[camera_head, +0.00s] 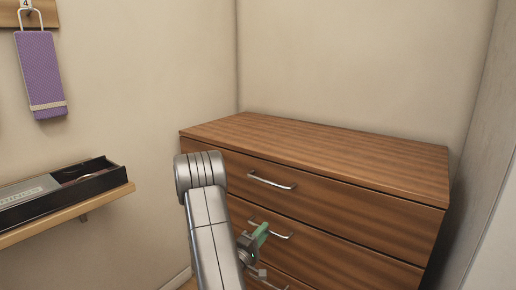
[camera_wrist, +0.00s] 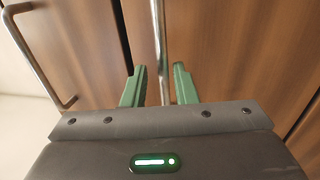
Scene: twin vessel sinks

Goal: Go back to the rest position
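My gripper (camera_head: 262,229) is at the front of a brown wooden dresser (camera_head: 340,160), at the handle of its middle drawer (camera_head: 330,243). In the wrist view my gripper (camera_wrist: 158,70) has its two green fingers apart. The silver handle (camera_wrist: 158,40) runs between them, with a visible gap on each side. Its right end also shows in the head view (camera_head: 285,236). Whether a finger touches the handle cannot be told. The drawers look closed. My arm hides part of the dresser's left front.
The top drawer handle (camera_head: 271,183) is above my gripper. A wall shelf (camera_head: 100,203) with a black open box (camera_head: 95,190) is at the left. A purple item (camera_head: 41,75) hangs from a hook above it. The dresser top is bare. Walls close in behind and at right.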

